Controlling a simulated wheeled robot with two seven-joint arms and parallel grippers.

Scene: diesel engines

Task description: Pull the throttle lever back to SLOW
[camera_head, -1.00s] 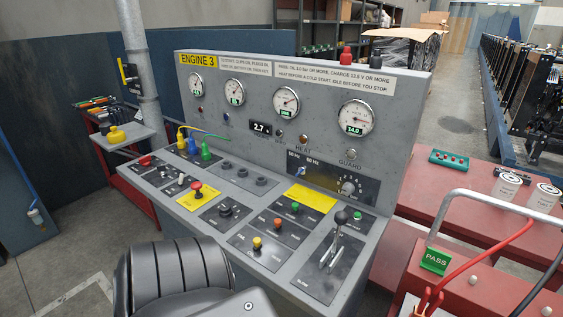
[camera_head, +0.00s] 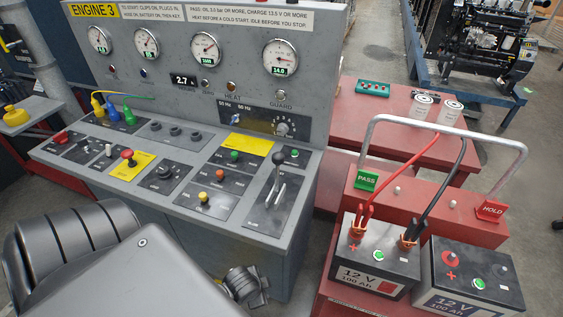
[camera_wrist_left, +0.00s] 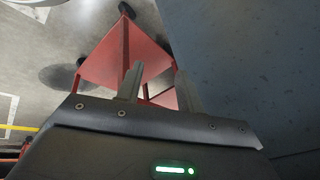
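The throttle lever (camera_head: 275,180) stands on a dark plate at the right end of the grey console's sloped panel. It has a black ball knob (camera_head: 278,157) and a bright metal shaft, and the knob leans toward the far, upper end of the plate. A small label at the plate's near end is too blurred to read surely. My left gripper (camera_wrist_left: 159,88) shows in the left wrist view with its two fingers apart and nothing between them. It is away from the lever, beside a grey-blue surface and above a red stand. My right gripper is in neither view.
The console (camera_head: 150,190) carries buttons, knobs and gauges. A red battery cart (camera_head: 380,200) with a metal handle stands to its right, with two batteries, clamps and PASS and HOLD signs. A red table (camera_head: 350,110) stands behind. My grey arm links fill the lower left.

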